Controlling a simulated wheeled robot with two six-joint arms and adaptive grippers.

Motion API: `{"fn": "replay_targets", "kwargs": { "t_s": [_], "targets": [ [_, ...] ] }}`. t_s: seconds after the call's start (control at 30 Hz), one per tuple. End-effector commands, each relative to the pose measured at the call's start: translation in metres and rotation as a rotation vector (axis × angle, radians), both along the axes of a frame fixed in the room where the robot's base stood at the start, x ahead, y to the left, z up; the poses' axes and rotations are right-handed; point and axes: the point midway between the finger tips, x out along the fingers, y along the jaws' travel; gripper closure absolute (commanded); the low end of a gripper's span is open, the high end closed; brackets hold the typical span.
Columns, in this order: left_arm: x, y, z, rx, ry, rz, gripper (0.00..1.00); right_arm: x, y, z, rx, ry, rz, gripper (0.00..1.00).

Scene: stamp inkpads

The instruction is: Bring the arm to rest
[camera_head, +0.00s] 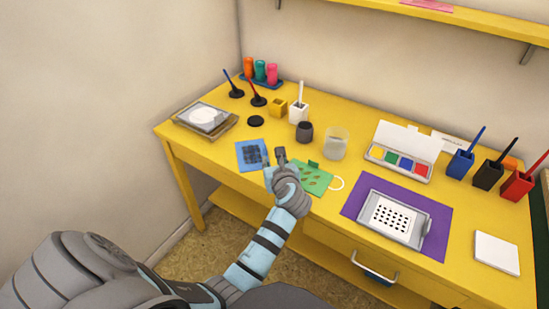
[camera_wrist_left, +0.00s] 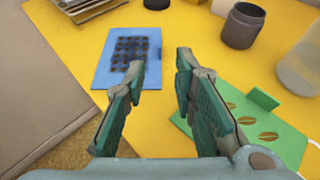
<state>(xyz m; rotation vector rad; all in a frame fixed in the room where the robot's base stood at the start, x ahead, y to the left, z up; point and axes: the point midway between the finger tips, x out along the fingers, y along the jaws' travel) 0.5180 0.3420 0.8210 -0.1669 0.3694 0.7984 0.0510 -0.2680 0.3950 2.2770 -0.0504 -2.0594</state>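My left gripper (camera_head: 273,158) is over the front edge of the yellow table (camera_head: 350,162), between a blue sheet with a dark pattern (camera_head: 250,154) and a green card with brown leaf prints (camera_head: 313,178). In the left wrist view the gripper (camera_wrist_left: 158,78) has its two fingers apart with nothing between them. The blue sheet (camera_wrist_left: 128,50) lies beyond its left finger, and the green card (camera_wrist_left: 250,120) lies right of its right finger. My right gripper does not show in either view.
A grey dotted plate (camera_head: 392,218) lies on a purple mat (camera_head: 353,207) to the right. A dark cup (camera_head: 304,132), a clear jar (camera_head: 335,143) and a four-colour inkpad box (camera_head: 400,160) stand behind. Red (camera_head: 518,186) and black (camera_head: 488,175) holders stand far right.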

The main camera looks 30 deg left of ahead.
Motion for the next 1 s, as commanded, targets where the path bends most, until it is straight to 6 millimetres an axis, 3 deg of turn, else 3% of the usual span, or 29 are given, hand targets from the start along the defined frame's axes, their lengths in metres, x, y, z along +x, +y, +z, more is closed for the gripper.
{"fn": "replay_targets", "kwargs": {
  "t_s": [0.17, 0.63, 0.73, 0.77, 0.87, 0.93, 0.97, 1.0],
  "targets": [
    [-0.015, -0.016, 0.009, 0.000, 0.000, -0.001, 0.75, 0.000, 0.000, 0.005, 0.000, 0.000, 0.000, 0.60],
    [-0.015, -0.016, 0.009, 0.001, 0.000, 0.000, 0.75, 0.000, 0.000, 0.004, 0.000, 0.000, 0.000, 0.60],
    [-0.015, -0.014, 0.017, 0.049, -0.014, -0.019, 0.75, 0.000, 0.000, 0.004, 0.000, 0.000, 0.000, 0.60],
    [-0.014, -0.012, 0.025, 0.097, -0.027, -0.037, 0.75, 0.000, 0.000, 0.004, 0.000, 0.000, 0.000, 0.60],
    [-0.014, -0.013, 0.079, 0.443, -0.093, -0.176, 0.75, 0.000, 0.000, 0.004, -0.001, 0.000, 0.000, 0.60],
    [-0.021, -0.047, 0.130, 0.876, -0.113, -0.366, 0.75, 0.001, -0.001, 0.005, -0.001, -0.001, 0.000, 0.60],
    [-0.027, -0.074, 0.145, 1.099, -0.100, -0.472, 0.75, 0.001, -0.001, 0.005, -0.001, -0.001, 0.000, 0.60],
    [-0.039, -0.117, 0.150, 1.406, -0.058, -0.633, 0.75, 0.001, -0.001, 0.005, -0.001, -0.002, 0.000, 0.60]
  ]
}}
